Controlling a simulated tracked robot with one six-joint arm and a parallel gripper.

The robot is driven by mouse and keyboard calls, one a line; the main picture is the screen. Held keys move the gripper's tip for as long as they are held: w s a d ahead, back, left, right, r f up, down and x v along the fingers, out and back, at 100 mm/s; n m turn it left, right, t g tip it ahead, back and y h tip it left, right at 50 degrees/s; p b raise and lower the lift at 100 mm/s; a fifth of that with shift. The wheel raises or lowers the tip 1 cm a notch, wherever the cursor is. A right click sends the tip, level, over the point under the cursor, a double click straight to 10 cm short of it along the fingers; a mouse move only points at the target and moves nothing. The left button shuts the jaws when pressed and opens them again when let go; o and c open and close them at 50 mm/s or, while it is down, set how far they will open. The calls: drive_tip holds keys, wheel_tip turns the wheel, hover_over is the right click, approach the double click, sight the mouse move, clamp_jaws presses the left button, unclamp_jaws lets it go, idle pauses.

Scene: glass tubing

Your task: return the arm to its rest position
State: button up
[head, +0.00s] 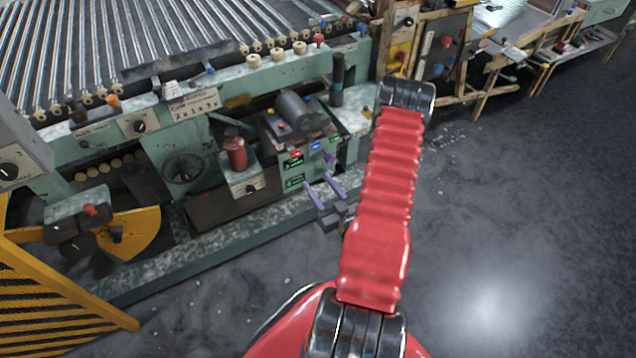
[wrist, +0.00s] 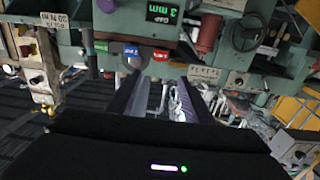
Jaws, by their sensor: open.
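My red ribbed arm reaches up through the middle of the head view and bends at a dark joint near the machine. My gripper (head: 324,186) shows left of the arm, with two purple-grey fingers spread apart and nothing between them. It is in front of the green machine's control box (head: 298,150). I cannot tell the exact distance to the panel.
The green machine (head: 180,130) with glass tubes on rollers (head: 100,40) fills the left and back. A yellow striped guard (head: 50,305) stands at lower left. A wooden bench (head: 510,60) is at the back right. The dark floor (head: 530,210) on the right is clear.

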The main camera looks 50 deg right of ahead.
idle(0.4)
drive_tip(key=s+a+f+g+y, duration=0.1)
drive_tip(key=s+f+g+y, duration=0.1)
drive_tip(key=s+f+g, duration=0.45)
drive_tip(key=s+f+g+y, duration=0.1)
drive_tip(key=f+g, duration=0.3)
drive_tip(key=f, duration=0.5)
drive_tip(key=s+a+r+m+g, duration=0.1)
drive_tip(key=a+r+g, duration=0.2)
drive_tip(key=r, duration=0.8)
drive_tip(key=s+a+r+m+g, duration=0.1)
drive_tip(key=a+r+g, duration=0.3)
drive_tip(key=r, duration=0.6)
drive_tip(key=a+r+n+t+y, duration=0.1)
drive_tip(key=a+r+n+t, duration=0.1)
drive_tip(key=a+r, duration=0.9)
drive_tip(key=a+r+n+t+y, duration=0.1)
drive_tip(key=a+r+n+t, duration=0.2)
drive_tip(key=a+r, duration=0.9)
wheel_tip(320, 180, up, 6)
drive_tip(key=shift+a+f+t, duration=0.2)
drive_tip(key=shift+f+t, duration=0.05)
drive_tip(key=shift+t, duration=0.1)
drive_tip(key=shift+s, duration=0.1)
